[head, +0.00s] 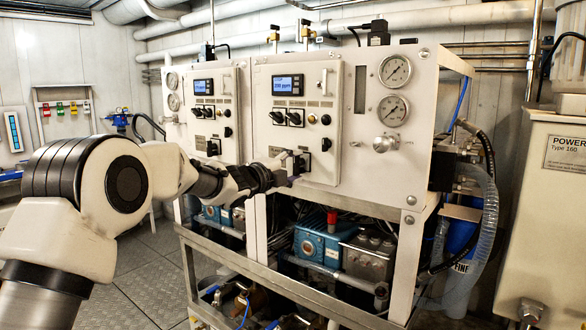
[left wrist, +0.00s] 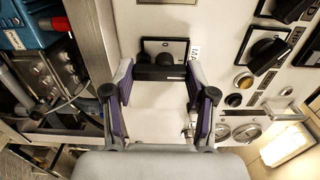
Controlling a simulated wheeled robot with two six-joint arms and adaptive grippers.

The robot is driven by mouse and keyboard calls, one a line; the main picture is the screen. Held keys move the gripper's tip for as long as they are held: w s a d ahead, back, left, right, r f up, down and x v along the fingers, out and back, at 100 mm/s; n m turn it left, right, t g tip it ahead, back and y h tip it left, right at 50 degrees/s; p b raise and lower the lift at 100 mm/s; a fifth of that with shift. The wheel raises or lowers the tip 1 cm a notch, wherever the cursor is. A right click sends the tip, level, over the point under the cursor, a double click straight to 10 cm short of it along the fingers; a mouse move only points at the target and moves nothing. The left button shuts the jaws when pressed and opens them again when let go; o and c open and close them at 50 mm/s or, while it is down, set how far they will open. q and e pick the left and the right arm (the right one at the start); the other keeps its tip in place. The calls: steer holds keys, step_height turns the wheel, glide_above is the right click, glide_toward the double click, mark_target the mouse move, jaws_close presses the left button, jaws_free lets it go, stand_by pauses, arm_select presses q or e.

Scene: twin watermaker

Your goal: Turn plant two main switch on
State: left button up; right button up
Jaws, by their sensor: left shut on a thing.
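The main switch sits low on the right-hand white control panel (head: 262,130). Its black plate (head: 303,159) shows just beyond my left gripper (head: 284,167) in the head view. In the left wrist view the dark switch handle (left wrist: 160,72) lies between the two fingertips of my left gripper (left wrist: 159,76), with the plate (left wrist: 172,45) behind it. The fingers are closed on the handle from both sides. The fingers and arm partly hide the switch in the head view, and its on or off marking is unreadable. My right gripper is not in view.
A similar panel (head: 196,112) stands to the left. Rotary switches (head: 286,117), a lit display (head: 287,85) and gauges (head: 394,108) sit around the switch. The steel frame rail (head: 290,287) and a blue pump (head: 318,240) are below. Open floor (head: 140,275) lies left.

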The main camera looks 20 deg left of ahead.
arm_select(q)
steer(key=o, duration=1.2)
steer(key=shift+c, duration=0.2)
steer(key=v, duration=1.2)
